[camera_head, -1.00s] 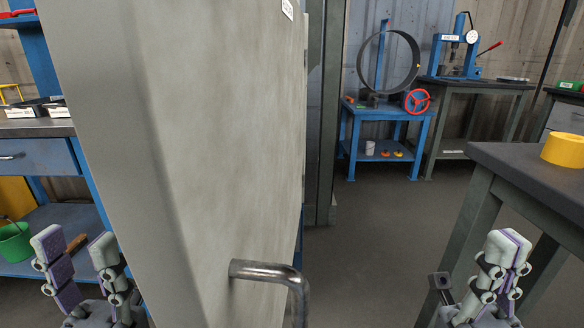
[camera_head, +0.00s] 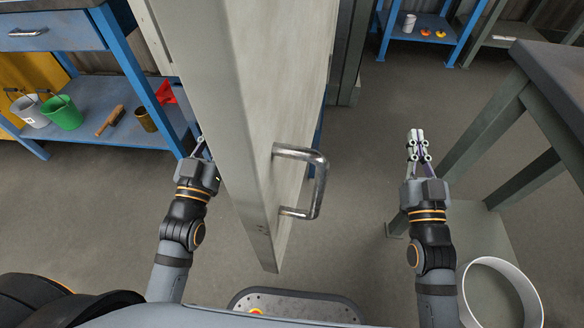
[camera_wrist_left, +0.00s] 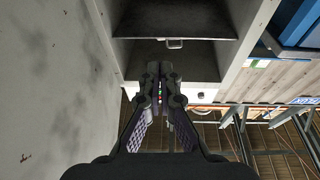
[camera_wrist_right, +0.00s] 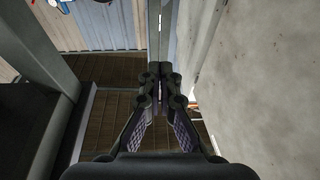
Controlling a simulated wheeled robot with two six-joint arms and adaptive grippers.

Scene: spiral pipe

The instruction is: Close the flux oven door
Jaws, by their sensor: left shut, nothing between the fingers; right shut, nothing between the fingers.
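The grey oven door (camera_head: 255,110) stands open and nearly edge-on in the middle of the head view. Its metal bar handle (camera_head: 318,185) sticks out to the right. In the left wrist view a grey box-like opening (camera_wrist_left: 128,50) with a dark inside lies ahead, and the door (camera_wrist_left: 50,90) fills the left. The door (camera_wrist_right: 265,90) fills the right side of the right wrist view.
A dark-topped table (camera_head: 555,75) stands at the right, with a white round bin (camera_head: 535,290) near its lower shelf. A blue workbench (camera_head: 90,105) with a green bucket (camera_head: 62,112) stands at the left. The floor between door and right table is clear.

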